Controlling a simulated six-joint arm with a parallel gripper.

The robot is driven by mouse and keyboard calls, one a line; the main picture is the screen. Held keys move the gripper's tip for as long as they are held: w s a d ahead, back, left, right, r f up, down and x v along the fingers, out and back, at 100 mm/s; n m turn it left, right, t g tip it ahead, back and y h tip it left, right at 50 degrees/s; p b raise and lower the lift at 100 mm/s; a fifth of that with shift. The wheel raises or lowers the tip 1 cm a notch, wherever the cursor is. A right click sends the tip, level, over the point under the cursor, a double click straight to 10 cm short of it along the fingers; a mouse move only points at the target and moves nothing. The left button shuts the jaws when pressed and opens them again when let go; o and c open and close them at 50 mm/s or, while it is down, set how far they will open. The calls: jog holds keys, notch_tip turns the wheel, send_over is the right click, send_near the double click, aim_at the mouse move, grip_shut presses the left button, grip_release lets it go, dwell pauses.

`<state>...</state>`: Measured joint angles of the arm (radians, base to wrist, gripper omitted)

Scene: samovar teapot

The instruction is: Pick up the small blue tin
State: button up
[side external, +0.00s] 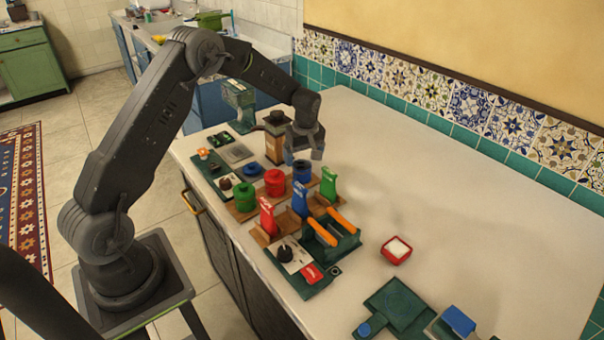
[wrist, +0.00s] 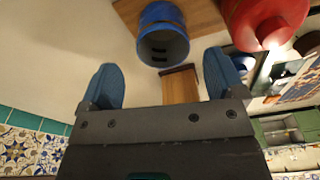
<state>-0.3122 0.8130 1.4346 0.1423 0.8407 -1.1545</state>
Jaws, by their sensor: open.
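The small blue tin (side external: 302,173) is a round cylinder standing upright on a wooden board, at the far end of a row of coloured tins. In the wrist view the tin (wrist: 163,36) is ahead of the fingers, roughly centred between them, its round end towards the camera. My gripper (side external: 303,156) is open and empty, pointing down just above and a little behind the tin. In the wrist view its two blue fingertips (wrist: 159,62) are wide apart. I see no contact with the tin.
A red tin (side external: 274,184) stands close to the blue one, then a green tin (side external: 244,197). A wooden grinder (side external: 275,140) stands just behind my gripper. Red, blue and green upright packets stand in front. The white counter (side external: 400,165) is clear to the right.

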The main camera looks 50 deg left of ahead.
aim_at(302, 171)
jog(key=shift+s+a+f, duration=0.1)
jog(key=shift+f, duration=1.45)
jog(key=shift+a+f, duration=0.1)
jog(key=shift+f, duration=1.45)
jog(key=c, duration=1)
jog(key=shift+r, duration=0.1)
